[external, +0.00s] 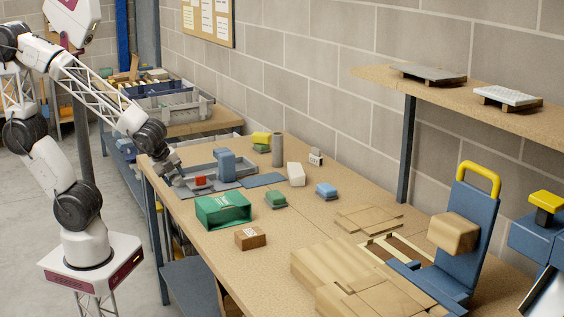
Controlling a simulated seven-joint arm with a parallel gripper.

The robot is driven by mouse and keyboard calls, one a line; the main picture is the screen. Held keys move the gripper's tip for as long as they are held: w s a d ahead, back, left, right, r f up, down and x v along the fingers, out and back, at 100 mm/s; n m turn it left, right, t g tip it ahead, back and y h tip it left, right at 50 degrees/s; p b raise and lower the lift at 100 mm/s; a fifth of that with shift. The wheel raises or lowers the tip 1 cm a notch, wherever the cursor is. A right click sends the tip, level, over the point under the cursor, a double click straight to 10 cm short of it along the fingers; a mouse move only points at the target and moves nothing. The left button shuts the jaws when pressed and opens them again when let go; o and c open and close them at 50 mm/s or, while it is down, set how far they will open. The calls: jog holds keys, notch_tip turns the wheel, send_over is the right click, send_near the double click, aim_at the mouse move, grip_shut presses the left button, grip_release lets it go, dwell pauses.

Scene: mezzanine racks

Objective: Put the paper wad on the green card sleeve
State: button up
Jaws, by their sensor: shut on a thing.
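My gripper (174,172) is at the far left end of the workbench, pointing down beside the grey tray (237,165). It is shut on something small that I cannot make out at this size. A green open-ended box (232,216), which looks like the green card sleeve, lies on the bench nearer the camera, to the right of my gripper and apart from it. I cannot pick out the paper wad with certainty; my fingers may hide it.
A small red block (200,181) and a blue block (227,163) stand by the tray. A brown box (250,238), a green block (276,200), a white block (296,174) and a grey cylinder (278,149) stand on the bench (290,225). Cardboard (335,270) covers the near end.

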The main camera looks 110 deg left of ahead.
dwell(0.5)
send_over(225, 200)
jog(key=s+d, duration=0.1)
jog(key=shift+s+f, duration=0.15)
jog(key=shift+f, duration=0.6)
jog(key=shift+f, duration=1.8)
jog(key=shift+f, duration=0.15)
jog(key=o, duration=0.9)
jog(key=v, duration=1.2)
jog(key=shift+r, duration=0.2)
